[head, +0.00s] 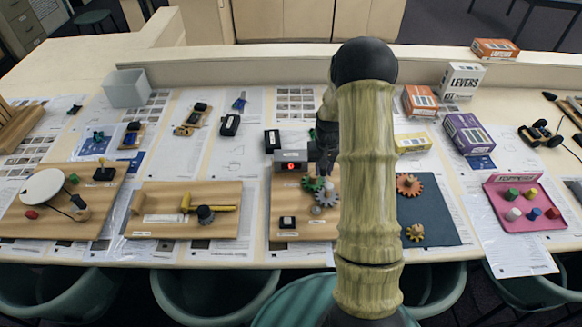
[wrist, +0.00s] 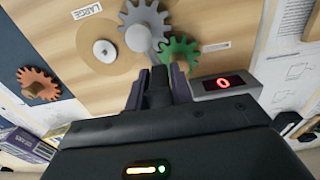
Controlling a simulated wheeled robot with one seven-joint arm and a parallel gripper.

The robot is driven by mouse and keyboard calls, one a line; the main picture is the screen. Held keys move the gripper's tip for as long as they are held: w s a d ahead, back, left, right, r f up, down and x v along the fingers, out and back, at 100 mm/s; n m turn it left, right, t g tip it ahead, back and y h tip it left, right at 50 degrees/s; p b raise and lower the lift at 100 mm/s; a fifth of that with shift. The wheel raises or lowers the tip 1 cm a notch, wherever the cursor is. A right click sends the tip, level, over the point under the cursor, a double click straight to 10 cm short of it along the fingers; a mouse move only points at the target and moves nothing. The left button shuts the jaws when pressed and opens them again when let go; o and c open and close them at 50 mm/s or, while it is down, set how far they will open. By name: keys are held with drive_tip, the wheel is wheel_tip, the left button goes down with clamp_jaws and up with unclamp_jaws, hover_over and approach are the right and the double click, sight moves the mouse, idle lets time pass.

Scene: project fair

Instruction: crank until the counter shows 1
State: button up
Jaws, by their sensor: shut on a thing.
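The gear board (head: 285,222) lies on the table, left of my arm in the head view. Its counter (head: 290,160) shows a red 0, which also reads in the wrist view (wrist: 222,84). A green gear (wrist: 182,52) sits close beside a grey gear (wrist: 150,18); their teeth appear to meet. A large wooden-coloured disc (wrist: 90,68) with a pale hub is next to them. My gripper (wrist: 158,78) is shut on a dark crank handle (wrist: 158,72) near the gears. The handle's lower end is mostly hidden by the fingers, and my arm covers the board's right side in the head view.
A dark mat (head: 440,210) with orange and yellow gears lies right of the board. A wooden board with a yellow lever (head: 222,208) lies to the left. Boxes (head: 420,100) stand behind right. A low ledge (head: 250,67) runs along the back.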

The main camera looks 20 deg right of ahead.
drive_tip(key=shift+d, duration=0.15)
idle(0.8)
drive_tip(key=s+d, duration=0.4)
drive_tip(key=shift+d, duration=0.2)
idle(0.4)
idle(0.7)
drive_tip(key=o, duration=1.1)
drive_tip(key=shift+c, duration=0.2)
wheel_tip(320, 180, up, 8)
drive_tip(key=p, duration=0.5)
